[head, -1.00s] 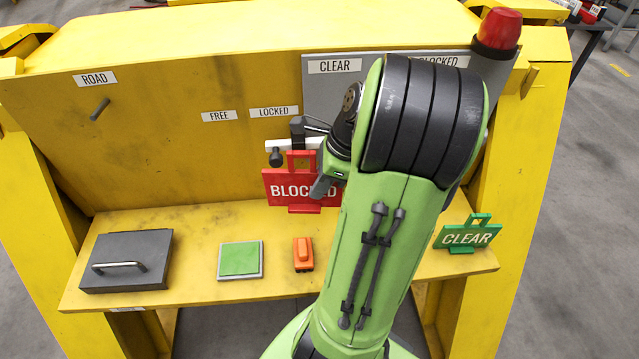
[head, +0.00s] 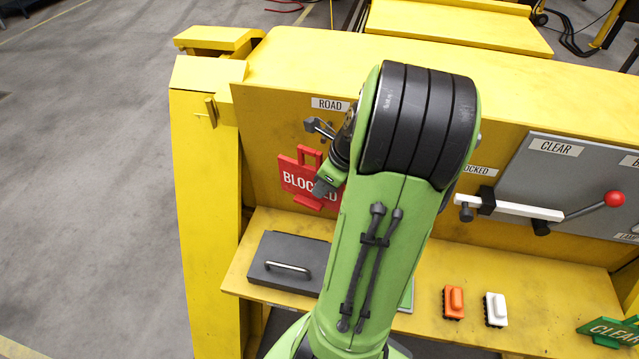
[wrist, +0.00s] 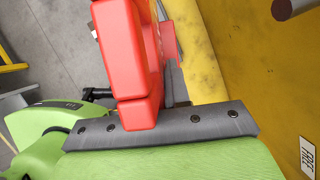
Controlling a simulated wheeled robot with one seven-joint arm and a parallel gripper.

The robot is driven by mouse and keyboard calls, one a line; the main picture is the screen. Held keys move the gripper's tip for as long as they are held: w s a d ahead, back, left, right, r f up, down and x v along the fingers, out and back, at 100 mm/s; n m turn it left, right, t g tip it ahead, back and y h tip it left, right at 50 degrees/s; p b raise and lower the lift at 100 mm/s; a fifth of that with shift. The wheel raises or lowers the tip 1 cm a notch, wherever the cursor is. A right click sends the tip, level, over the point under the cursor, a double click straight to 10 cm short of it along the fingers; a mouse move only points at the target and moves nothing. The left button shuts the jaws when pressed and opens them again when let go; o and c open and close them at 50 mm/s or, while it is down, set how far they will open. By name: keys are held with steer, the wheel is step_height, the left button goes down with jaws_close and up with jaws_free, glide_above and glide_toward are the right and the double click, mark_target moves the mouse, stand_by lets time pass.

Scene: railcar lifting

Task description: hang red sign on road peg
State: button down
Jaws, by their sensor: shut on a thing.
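The red sign (head: 298,181), lettered BLOCKED, is held in my gripper (head: 325,186) in front of the yellow panel, just below the ROAD label (head: 330,104). In the wrist view the red sign (wrist: 125,60) fills the upper middle, against a dark jaw. A dark round peg (wrist: 290,8) at the top right of that view looks like the road peg. It stands apart from the sign.
A grey box with a handle (head: 278,285) sits on the yellow shelf below the sign. An orange block (head: 453,302), a white block (head: 496,309) and a green CLEAR sign (head: 605,333) are farther right. A lever with a red knob (head: 614,199) juts from the panel.

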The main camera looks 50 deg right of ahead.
steer(key=w+d+f, duration=0.1)
steer(key=w+d, duration=0.2)
steer(key=d, duration=0.7)
steer(key=shift+w+d+f, duration=0.3)
steer(key=shift+d+f, duration=0.05)
steer(key=shift+d, duration=0.05)
stand_by(0.5)
stand_by(0.5)
steer(key=c, duration=1)
jaws_free()
steer(key=p+v, duration=0.2)
steer(key=v, duration=1.3)
steer(key=shift+s+r, duration=0.25)
steer(key=shift+r, duration=0.05)
